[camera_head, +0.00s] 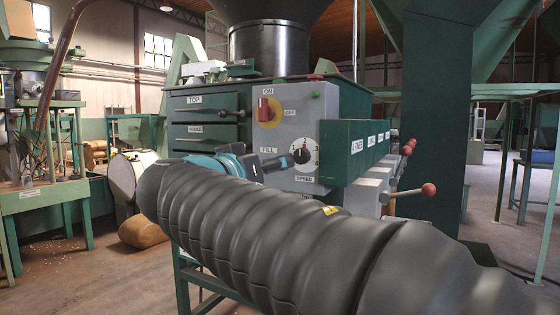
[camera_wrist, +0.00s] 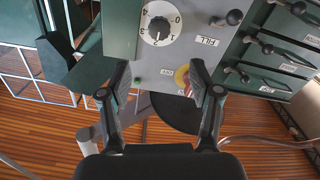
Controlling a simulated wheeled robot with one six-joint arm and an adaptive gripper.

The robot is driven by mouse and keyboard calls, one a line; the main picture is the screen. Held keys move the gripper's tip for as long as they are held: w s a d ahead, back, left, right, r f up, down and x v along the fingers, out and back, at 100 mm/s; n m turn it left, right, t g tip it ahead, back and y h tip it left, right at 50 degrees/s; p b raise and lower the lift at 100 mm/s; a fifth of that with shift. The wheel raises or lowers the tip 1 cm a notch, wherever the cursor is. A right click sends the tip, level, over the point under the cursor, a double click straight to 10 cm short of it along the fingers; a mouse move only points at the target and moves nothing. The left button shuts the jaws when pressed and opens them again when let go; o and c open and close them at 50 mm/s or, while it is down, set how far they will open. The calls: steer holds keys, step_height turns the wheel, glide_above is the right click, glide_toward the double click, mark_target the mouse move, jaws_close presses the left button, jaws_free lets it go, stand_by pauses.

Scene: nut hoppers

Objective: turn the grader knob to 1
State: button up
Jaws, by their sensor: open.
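A dark round knob with a white numbered dial (camera_head: 304,154) sits on the grey front panel of the green cabinet, above the label SPEED. In the wrist view the same knob (camera_wrist: 158,28) appears near the top, its numerals turned; its exact setting is too small to tell. My gripper (camera_wrist: 160,68) is open and empty. Its two fingers stand apart below the dial in the wrist view, not around the knob. In the head view my gripper (camera_head: 289,160) is just left of the dial, partly hidden by my arm.
A red switch on a yellow plate (camera_head: 265,110), marked ON and OFF, is up and left of the dial. A black FILL handle (camera_wrist: 234,17) is beside it in the wrist view. Green boxes (camera_head: 343,145) jut out right of the panel, with red-knobbed levers (camera_head: 428,190) beyond.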

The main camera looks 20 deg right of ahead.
mark_target(300, 157)
steer(key=p+x, duration=0.1)
steer(key=x, duration=1.2)
steer(key=shift+d, duration=0.15)
steer(key=c, duration=1.1)
steer(key=shift+c, duration=0.2)
